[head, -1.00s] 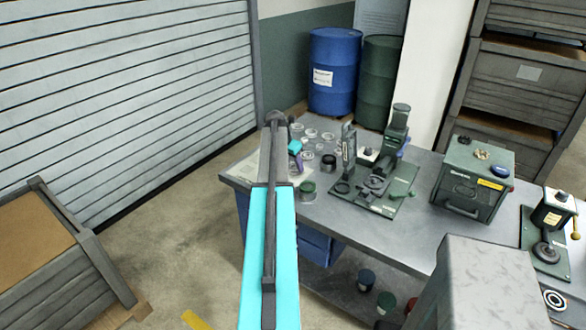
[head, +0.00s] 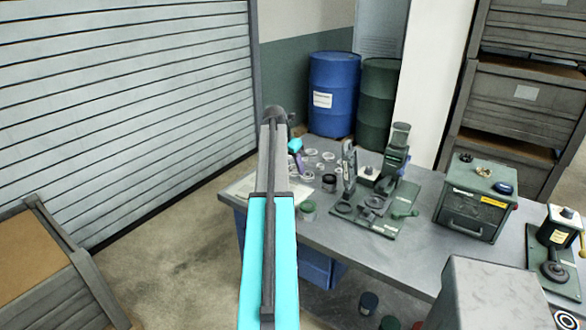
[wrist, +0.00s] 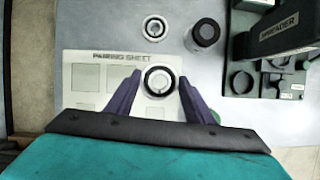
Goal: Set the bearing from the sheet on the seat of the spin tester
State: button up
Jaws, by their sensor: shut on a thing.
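The bearing (wrist: 147,82) is a round ring with a dark rim and a pale middle. In the wrist view it sits between the two purple fingers of my gripper (wrist: 159,80), which is shut on it. The pairing sheet (wrist: 84,78), a pale printed page with square outlines, lies beneath. I cannot tell whether the bearing is clear of the sheet. In the head view my gripper (head: 297,153) is partly hidden by my arm. A green stand (head: 552,270) with a round seat and a lever at far right appears to be the spin tester.
Loose rings (head: 312,155) and a dark cup (wrist: 204,35) are near the sheet. The bench between the box and the stand is clear.

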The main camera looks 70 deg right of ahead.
dwell(0.4)
jog(key=w+a+f+m+b, duration=0.1)
jog(key=w+a+f, duration=0.2)
jog(key=w+a, duration=3.1)
jog(key=w+a+m, duration=0.1)
jog(key=a, duration=2.2)
jog(key=w+a+f+m+g+b, duration=0.1)
jog(key=w+a, duration=0.1)
jog(key=a, duration=2.1)
jog(key=shift+w+a+f, duration=0.25)
jog(key=shift+a, duration=0.05)
jog(key=shift+s, duration=0.15)
